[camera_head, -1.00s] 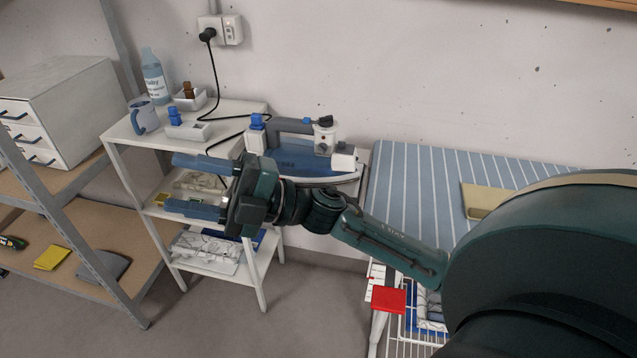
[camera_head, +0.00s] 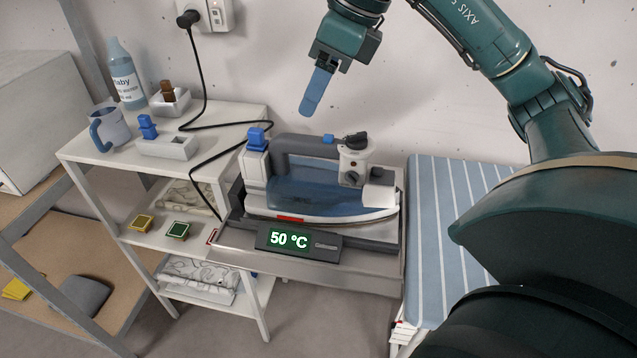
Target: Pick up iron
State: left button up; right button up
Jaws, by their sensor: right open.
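The iron (camera_head: 325,185) has a blue translucent body, a grey handle (camera_head: 307,146) on top and white end parts. It rests flat on a metal stand (camera_head: 312,274) whose green display (camera_head: 289,239) reads 50 °C. My right gripper (camera_head: 317,93) is above the iron's handle, close to the wall, pointing down and apart from the iron. Its blue fingers overlap in this view, so the gap between them is hidden. Nothing shows in it. My left gripper is not in view.
A white shelf unit (camera_head: 95,157) at left holds a mug (camera_head: 110,130), a bottle (camera_head: 126,75) and small white holders. A black cord (camera_head: 203,85) runs from the wall socket behind the iron. A striped ironing board (camera_head: 455,215) stands at right.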

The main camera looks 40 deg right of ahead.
aim_at(296, 137)
jog(key=x, duration=0.6)
jog(key=shift+a+f, duration=0.3)
jog(key=shift+f, duration=0.05)
jog(key=shift+x, duration=2.75)
jog(key=shift+s, duration=0.1)
jog(key=shift+c, duration=0.2)
grip_shut()
jog(key=shift+r, duration=0.15)
